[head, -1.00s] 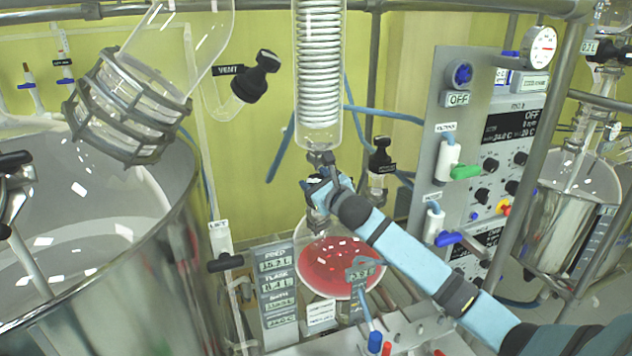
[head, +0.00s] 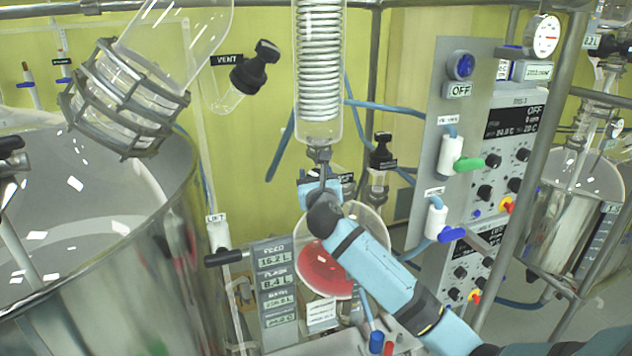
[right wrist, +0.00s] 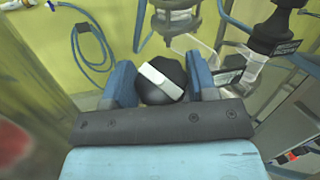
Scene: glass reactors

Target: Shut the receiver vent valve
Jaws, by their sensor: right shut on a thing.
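My right gripper (head: 319,183) is at the fittings just under the glass condenser (head: 319,80), above the round receiver flask (head: 325,270) with red liquid. In the right wrist view my right gripper (right wrist: 160,82) has its two blue fingers on either side of a round black knob (right wrist: 158,90) with a white bar across it, and is shut on it. In the head view the gripper and wrist hide this knob. A small dark label (head: 347,178) shows partly beside the gripper; I cannot read it. My left gripper is not in view.
A black-capped port (head: 382,152) stands close right of the gripper. The control panel (head: 452,120) with green and blue handled valves is farther right. A large steel vessel (head: 150,270) fills the left. A black valve marked VENT (head: 255,68) is at upper left.

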